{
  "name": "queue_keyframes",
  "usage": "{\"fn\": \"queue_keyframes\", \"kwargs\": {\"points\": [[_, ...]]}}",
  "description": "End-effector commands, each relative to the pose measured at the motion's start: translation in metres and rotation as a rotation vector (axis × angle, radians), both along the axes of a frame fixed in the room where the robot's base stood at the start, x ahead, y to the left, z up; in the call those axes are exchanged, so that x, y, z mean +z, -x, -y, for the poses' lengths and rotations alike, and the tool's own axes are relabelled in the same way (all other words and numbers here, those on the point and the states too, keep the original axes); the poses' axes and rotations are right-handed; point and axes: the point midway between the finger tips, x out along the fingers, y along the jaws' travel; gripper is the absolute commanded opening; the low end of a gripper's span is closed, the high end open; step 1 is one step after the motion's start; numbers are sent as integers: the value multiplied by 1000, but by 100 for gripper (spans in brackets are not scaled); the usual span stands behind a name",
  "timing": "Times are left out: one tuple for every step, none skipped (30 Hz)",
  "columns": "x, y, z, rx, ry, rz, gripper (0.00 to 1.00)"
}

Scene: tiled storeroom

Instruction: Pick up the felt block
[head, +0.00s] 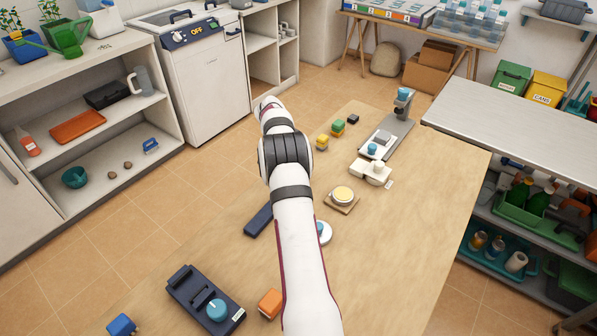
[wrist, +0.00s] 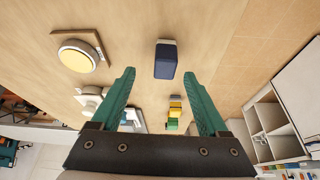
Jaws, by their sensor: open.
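What looks like the felt block (wrist: 165,61) lies on the table in the wrist view, dark blue with a pale strip at its upper end. In the head view, a dark blue bar (head: 258,220) just left of my arm appears to be the same thing, its right end close to the arm. My gripper (wrist: 157,74), with two green fingers, is open and empty. In the wrist view the block lies between and a little beyond the fingertips, with no contact visible. The head view does not show the fingers; my arm hides part of the table.
A cream disc on a wooden base (head: 342,197) lies to the right of my arm. Small coloured cubes (head: 330,134) lie near the table's left edge. A dark panel with a blue knob (head: 206,300) and an orange block (head: 270,303) are nearer. The table's right front is clear.

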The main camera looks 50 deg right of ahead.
Motion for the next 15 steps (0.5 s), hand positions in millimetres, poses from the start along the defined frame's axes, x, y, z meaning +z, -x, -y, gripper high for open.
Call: {"fn": "queue_keyframes", "kwargs": {"points": [[-7,0,3,0,-1,-1,78],[-10,0,4,0,-1,-1,78],[-13,0,5,0,-1,0,78],[-18,0,7,0,-1,-1,78],[-22,-1,9,0,-1,0,78],[-30,-3,13,0,-1,0,78],[-35,-4,16,1,-1,0,78],[-40,-5,19,0,-1,-1,78],[-46,-6,22,0,-1,0,78],[-51,-5,24,1,-1,0,78],[-55,-5,26,1,-1,0,78],[-59,-5,28,1,-1,1,78],[-60,-5,28,1,-1,1,78],[-61,-5,29,3,-1,1,78],[-61,-5,29,3,-1,1,78]]}}
